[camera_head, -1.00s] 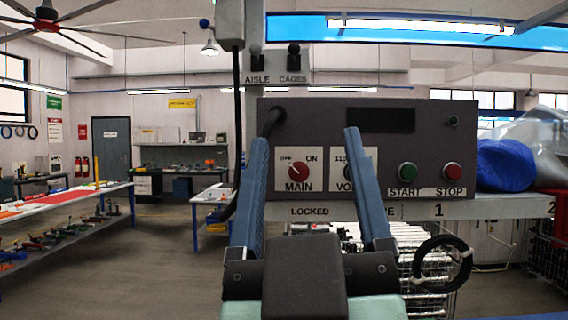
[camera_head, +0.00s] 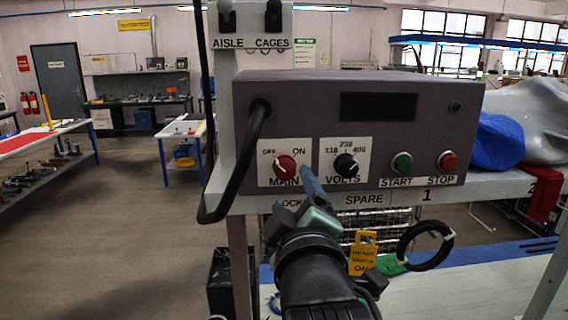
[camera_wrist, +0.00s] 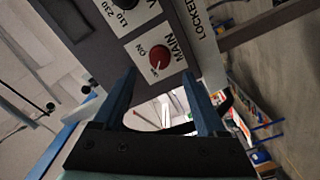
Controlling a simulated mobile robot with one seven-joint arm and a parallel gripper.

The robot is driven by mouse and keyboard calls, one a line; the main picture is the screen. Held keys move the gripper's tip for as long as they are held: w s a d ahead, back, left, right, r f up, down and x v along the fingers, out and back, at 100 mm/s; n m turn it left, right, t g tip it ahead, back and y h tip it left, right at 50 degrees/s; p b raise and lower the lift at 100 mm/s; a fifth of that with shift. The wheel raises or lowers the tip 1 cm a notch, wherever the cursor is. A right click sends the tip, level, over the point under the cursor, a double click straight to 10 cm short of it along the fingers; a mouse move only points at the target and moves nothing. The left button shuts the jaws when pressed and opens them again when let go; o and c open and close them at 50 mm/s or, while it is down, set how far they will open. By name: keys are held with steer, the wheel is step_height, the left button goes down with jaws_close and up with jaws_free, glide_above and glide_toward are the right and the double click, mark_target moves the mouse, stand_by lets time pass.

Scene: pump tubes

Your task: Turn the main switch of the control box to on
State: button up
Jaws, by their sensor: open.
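The control box (camera_head: 300,117) is a grey case on a shelf. Its main switch (camera_head: 285,165) is a red knob on a white MAIN plate, with its white mark turned to the upper left, toward OFF. The red knob also shows in the wrist view (camera_wrist: 157,60), just beyond the fingertips. My gripper (camera_wrist: 158,75) is open and empty, its two blue fingers spread apart. In the head view my gripper (camera_head: 312,187) is seen from behind, just below and right of the knob. Contact with the knob cannot be told.
The black VOLTS knob (camera_head: 346,165) is close to the right of the main switch. A black cable (camera_head: 240,160) hangs at the box's left. A yellow tag (camera_head: 362,254) hangs below the shelf.

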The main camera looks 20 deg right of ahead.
mark_target(287, 172)
steer(key=p+x, duration=0.2)
steer(key=x, duration=0.3)
steer(key=shift+w+r, duration=0.15)
steer(key=shift+w, duration=0.25)
steer(key=shift+p+x, duration=0.45)
steer(key=shift+x, duration=0.5)
steer(key=shift+d, duration=0.1)
steer(key=shift+c, duration=0.2)
jaws_close()
